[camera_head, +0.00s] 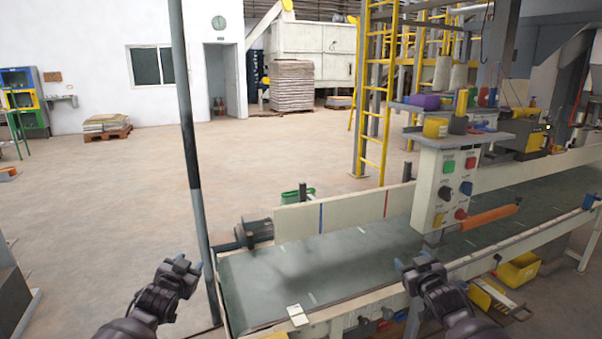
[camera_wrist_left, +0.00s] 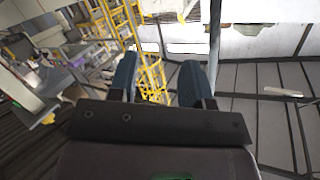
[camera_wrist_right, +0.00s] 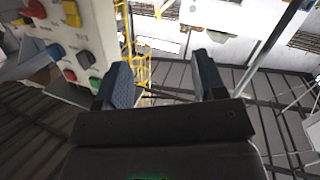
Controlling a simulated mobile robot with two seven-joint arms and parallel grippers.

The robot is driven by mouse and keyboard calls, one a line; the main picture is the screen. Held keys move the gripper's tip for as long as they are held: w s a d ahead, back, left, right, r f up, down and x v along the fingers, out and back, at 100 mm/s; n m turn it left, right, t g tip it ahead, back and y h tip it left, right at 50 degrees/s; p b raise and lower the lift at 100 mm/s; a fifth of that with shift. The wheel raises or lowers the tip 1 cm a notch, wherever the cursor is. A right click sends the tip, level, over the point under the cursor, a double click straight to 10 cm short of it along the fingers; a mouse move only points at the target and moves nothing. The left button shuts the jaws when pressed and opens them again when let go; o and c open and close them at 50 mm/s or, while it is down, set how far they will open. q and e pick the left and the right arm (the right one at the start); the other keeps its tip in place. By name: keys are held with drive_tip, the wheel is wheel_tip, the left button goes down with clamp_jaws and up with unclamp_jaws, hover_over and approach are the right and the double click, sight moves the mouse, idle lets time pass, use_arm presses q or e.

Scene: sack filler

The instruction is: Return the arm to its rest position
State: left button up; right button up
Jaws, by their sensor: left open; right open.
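My left gripper (camera_head: 186,265) is raised in front of the left end of the conveyor, left of the grey pole. It is open and empty; its two blue fingers stand apart in the left wrist view (camera_wrist_left: 162,78). My right gripper (camera_head: 415,263) is over the near edge of the conveyor, left of and below the control panel in the head view. It is open and empty, with its blue fingers apart in the right wrist view (camera_wrist_right: 160,82). Neither gripper touches anything that I can see.
A green conveyor belt (camera_head: 345,262) runs across the front. A control panel (camera_head: 440,185) with coloured buttons stands over it. A grey pole (camera_head: 190,150) rises between my left gripper and the belt. A yellow bin (camera_head: 520,269) is below at right. The floor at left is mostly clear.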

use_arm(q)
drive_tip(key=s+f+n+g, duration=0.1)
drive_tip(key=s+f+g, duration=0.1)
drive_tip(key=s+f, duration=1.5)
use_arm(e)
drive_tip(key=s+f+g, duration=0.3)
drive_tip(key=s+f, duration=1.3)
drive_tip(key=s, duration=0.3)
use_arm(q)
drive_tip(key=s+d+f+n+g, duration=0.1)
drive_tip(key=s+d+n+g, duration=0.1)
drive_tip(key=s, duration=2.7)
drive_tip(key=shift+f+n+g+y, duration=0.3)
drive_tip(key=shift+f+n+g, duration=0.1)
drive_tip(key=shift+g, duration=0.1)
use_arm(e)
drive_tip(key=s+f+m+g, duration=0.1)
drive_tip(key=s, duration=1.2)
drive_tip(key=s+a+f+m+g+h, duration=0.1)
drive_tip(key=s+f, duration=0.1)
drive_tip(key=s, duration=1.2)
drive_tip(key=shift+a+f+g, duration=0.25)
drive_tip(key=shift+f+g, duration=0.05)
